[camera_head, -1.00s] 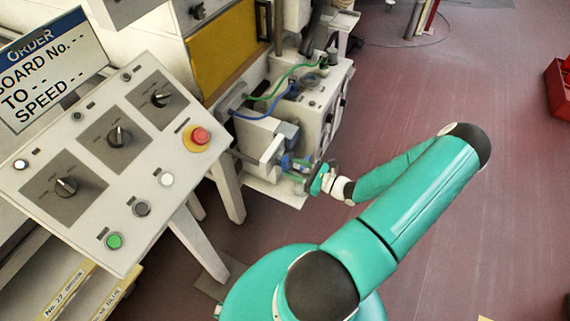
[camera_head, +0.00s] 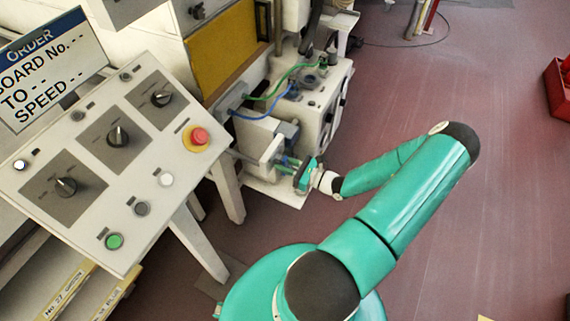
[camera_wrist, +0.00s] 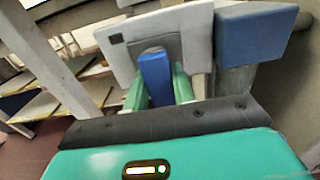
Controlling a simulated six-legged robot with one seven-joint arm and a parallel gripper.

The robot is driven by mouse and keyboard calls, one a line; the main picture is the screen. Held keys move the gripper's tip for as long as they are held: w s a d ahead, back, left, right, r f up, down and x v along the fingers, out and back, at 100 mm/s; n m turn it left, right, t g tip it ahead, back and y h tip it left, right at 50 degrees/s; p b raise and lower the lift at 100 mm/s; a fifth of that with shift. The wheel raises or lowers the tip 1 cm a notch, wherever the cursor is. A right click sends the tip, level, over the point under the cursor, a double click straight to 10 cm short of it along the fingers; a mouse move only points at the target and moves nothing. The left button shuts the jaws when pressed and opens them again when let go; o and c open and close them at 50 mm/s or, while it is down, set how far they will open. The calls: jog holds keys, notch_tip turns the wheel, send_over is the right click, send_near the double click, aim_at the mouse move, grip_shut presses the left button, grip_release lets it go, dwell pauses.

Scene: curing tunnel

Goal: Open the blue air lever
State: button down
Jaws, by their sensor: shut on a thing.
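The blue air lever (camera_wrist: 156,78) stands out from a grey mount on a white plate (camera_wrist: 120,58) in the wrist view. My gripper (camera_wrist: 160,92) is shut on the lever, with a green finger on each side of it. In the head view my gripper (camera_head: 288,163) is at the low front of the white machine unit, and the lever is too small to make out there. The lever's near end is hidden behind my gripper's dark edge.
A blue block (camera_wrist: 255,35) sits right of the plate. Blue (camera_head: 262,112) and green (camera_head: 285,78) hoses run above my gripper. A control panel (camera_head: 110,150) with knobs and a red button (camera_head: 199,135) stands at left. The floor at right is largely clear.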

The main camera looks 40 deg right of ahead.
jog(key=shift+d+n, duration=0.1)
jog(key=shift+n, duration=0.3)
jog(key=n, duration=0.3)
jog(key=shift+w+d+r+n, duration=0.15)
jog(key=shift+d+n, duration=0.1)
jog(key=shift+n, duration=0.15)
jog(key=n, duration=0.4)
jog(key=shift+w+d+r, duration=0.1)
jog(key=shift+d+r, duration=0.05)
jog(key=shift+d, duration=0.15)
jog(key=n, duration=0.5)
jog(key=shift+d+r, duration=0.2)
jog(key=shift+r, duration=0.15)
jog(key=n, duration=0.4)
jog(key=shift+w+r, duration=0.1)
jog(key=shift+r, duration=0.25)
jog(key=shift+d+n, duration=0.1)
jog(key=shift+n, duration=0.2)
jog(key=c, duration=1.2)
grip_release()
jog(key=shift+o, duration=0.2)
